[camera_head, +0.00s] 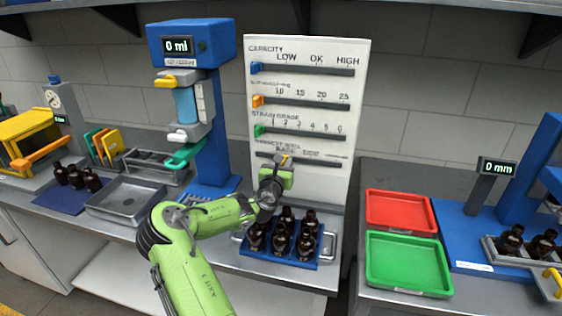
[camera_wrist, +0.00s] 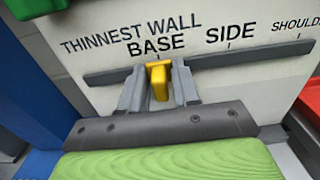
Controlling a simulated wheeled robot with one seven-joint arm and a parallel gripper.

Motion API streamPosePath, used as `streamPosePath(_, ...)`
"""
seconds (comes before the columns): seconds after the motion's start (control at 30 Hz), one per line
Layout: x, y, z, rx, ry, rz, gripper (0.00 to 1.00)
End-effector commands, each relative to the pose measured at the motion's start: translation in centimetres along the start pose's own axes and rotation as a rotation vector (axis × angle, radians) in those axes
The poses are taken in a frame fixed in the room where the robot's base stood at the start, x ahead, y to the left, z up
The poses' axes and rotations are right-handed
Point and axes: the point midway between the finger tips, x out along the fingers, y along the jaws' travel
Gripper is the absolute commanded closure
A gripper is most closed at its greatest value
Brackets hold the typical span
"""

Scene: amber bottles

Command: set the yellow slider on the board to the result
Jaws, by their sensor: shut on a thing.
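The white board (camera_head: 357,75) stands upright behind my arm with several slider tracks. Its lowest track reads "THINNEST WALL" with the marks BASE, SIDE and one cut off at the edge, as the wrist view shows on the board (camera_wrist: 125,60). The yellow slider (camera_wrist: 159,80) sits on that track just below BASE. My gripper (camera_wrist: 159,88) is shut on the yellow slider, one finger on each side. In the head view my gripper (camera_head: 283,163) reaches the lowest track and hides part of it. The blue, orange and green sliders (camera_head: 258,131) sit at the left of the upper tracks.
A blue tray of amber bottles (camera_head: 243,250) stands below my gripper, close to the board. A red tray (camera_head: 400,210) and a green tray (camera_head: 408,262) lie to the right.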

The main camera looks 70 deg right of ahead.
Motion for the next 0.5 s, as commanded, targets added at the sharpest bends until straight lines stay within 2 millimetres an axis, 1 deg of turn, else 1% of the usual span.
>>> streamPosePath(0.07,0.0,0.0,0.0,-0.002,-0.001,0.001,1.00)
streamPosePath(0.1,0.0,0.0,0.0,-0.002,-0.001,0.001,0.63)
streamPosePath(0.13,0.0,0.1,0.0,-0.002,-0.001,0.001,0.60)
streamPosePath(0.4,-0.1,0.1,0.0,-0.002,-0.001,0.001,0.60)
streamPosePath(0.5,-1.0,0.1,0.0,-0.002,-0.001,0.001,0.60)
